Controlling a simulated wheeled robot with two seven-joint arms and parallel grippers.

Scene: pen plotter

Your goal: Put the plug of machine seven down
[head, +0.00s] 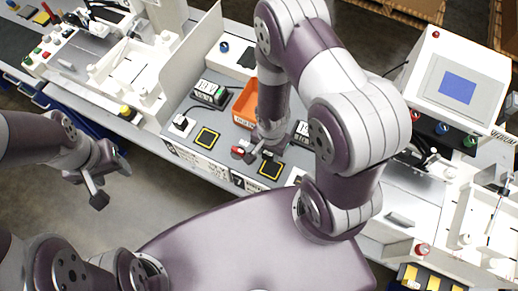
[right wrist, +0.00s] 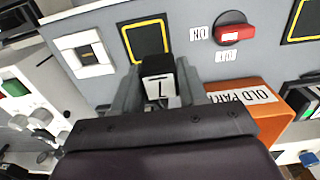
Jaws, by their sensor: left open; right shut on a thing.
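The plug (right wrist: 160,82) is a dark block with a white label that looks like it bears a 7. My right gripper (right wrist: 158,93) is shut on it in the right wrist view. A yellow-outlined black square (right wrist: 146,38) lies just beyond the plug; I cannot tell the gap between plug and panel. In the head view my right gripper (head: 257,153) is over the panel, beside this square (head: 270,168), and the plug cannot be made out. My left gripper (head: 103,180) is open and empty, off the bench front at left.
A red switch (right wrist: 235,33) with ON and OFF labels is near the plug. An orange bin (right wrist: 268,108) labelled OLD PART stands close to my right gripper. A second yellow-outlined square (head: 207,137) and a white socket (head: 181,122) are farther left.

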